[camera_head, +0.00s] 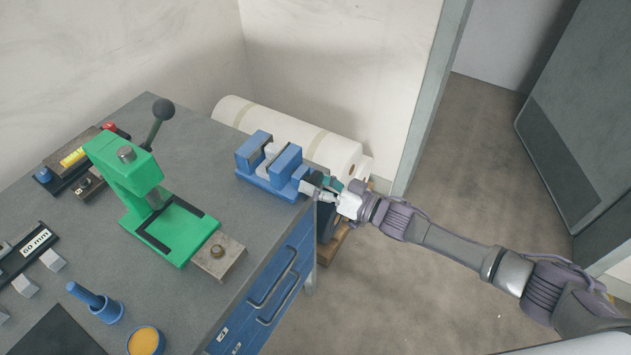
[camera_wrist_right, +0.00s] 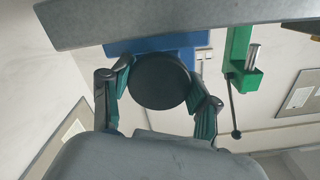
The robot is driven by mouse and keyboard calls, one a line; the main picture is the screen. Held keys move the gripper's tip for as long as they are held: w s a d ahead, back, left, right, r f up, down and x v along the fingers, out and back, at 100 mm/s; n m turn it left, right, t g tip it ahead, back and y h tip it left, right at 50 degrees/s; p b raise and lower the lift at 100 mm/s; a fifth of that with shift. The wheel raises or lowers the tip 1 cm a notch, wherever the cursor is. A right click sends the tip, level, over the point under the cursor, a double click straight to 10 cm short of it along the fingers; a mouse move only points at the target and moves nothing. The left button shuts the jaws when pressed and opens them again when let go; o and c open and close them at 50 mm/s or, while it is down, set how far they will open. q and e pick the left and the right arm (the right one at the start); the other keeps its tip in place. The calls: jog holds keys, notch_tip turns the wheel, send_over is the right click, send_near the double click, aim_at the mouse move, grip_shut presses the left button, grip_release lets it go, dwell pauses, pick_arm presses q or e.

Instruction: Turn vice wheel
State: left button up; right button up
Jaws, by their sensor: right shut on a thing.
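The blue vice (camera_head: 285,165) stands at the far right edge of the grey workbench, with a pale block between its jaws. My right gripper (camera_head: 328,188) is at the vice's near right end, just beyond the bench edge. In the right wrist view the vice wheel (camera_wrist_right: 160,82) is a dark round disc between my two green-padded fingers. The fingers are closed on its rim from both sides. In the head view the gripper mostly hides the wheel. My left gripper is not in view.
A green press (camera_head: 165,225) with a ball-topped lever stands left of the vice on the workbench (camera_head: 225,135). Large white rolls (camera_head: 290,128) lie behind the vice. Blue drawers (camera_head: 270,290) are below the bench edge. The floor (camera_head: 440,170) to the right is open.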

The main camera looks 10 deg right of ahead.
jog(key=o, duration=1.2)
jog(key=shift+c, duration=0.2)
jog(key=v, duration=1.2)
